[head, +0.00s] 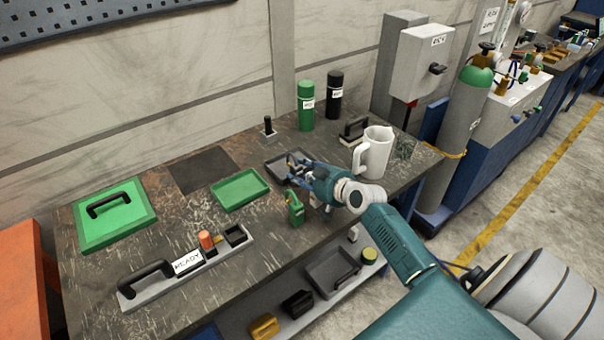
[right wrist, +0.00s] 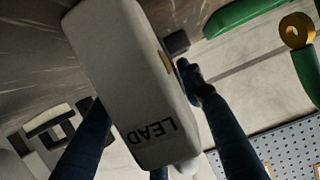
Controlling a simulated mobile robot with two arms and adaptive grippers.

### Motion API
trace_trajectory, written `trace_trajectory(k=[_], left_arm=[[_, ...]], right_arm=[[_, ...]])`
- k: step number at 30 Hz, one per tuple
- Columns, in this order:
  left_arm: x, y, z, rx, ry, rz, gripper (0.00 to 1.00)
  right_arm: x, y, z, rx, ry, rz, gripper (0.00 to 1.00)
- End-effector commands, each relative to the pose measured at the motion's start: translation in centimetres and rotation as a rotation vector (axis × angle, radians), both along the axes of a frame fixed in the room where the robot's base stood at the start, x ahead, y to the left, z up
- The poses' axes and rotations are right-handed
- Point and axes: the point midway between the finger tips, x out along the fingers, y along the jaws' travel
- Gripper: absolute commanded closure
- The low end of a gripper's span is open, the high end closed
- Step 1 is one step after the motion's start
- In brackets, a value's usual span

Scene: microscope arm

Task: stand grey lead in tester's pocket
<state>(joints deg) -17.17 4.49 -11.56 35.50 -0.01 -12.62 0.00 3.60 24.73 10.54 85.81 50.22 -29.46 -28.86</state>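The grey lead (right wrist: 125,75), a block with LEAD printed on it, fills the middle of the right wrist view, between the two dark blue fingers of my right gripper (right wrist: 148,115). Both fingers appear to press on its sides. In the head view my right gripper (head: 296,170) is over the dark tray (head: 273,172), and the fingers mostly hide the lead. The tester (head: 195,268) lies at the front left of the bench, with a black handle, a READY sign, an orange part and a dark square pocket (head: 235,235) at its right end. My left gripper is not in view.
A green padlock-like object (head: 295,212) stands just below my right gripper. A green tray (head: 240,190) lies between gripper and tester. A white jug (head: 373,152), green can (head: 306,108) and black can (head: 335,95) stand behind. A green lidded case (head: 115,212) is at left.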

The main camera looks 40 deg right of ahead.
Motion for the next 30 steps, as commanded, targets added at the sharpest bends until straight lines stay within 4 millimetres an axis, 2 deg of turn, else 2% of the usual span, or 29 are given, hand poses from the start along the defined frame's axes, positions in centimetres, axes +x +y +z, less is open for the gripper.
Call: trace_trajectory(k=[13, 17, 24, 30], left_arm=[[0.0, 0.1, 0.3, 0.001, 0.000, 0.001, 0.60], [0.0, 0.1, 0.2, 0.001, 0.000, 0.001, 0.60], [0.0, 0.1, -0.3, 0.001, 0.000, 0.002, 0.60], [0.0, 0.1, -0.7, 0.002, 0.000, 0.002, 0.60]], right_arm=[[-0.3, 0.0, 0.3, 0.000, 0.002, 0.000, 0.47], [-2.1, -0.1, 0.9, -0.002, 0.002, 0.002, 0.47], [-7.0, -0.3, 2.8, -0.003, 0.004, 0.001, 0.47], [-10.0, -0.4, 4.1, -0.001, 0.002, 0.001, 0.47]])
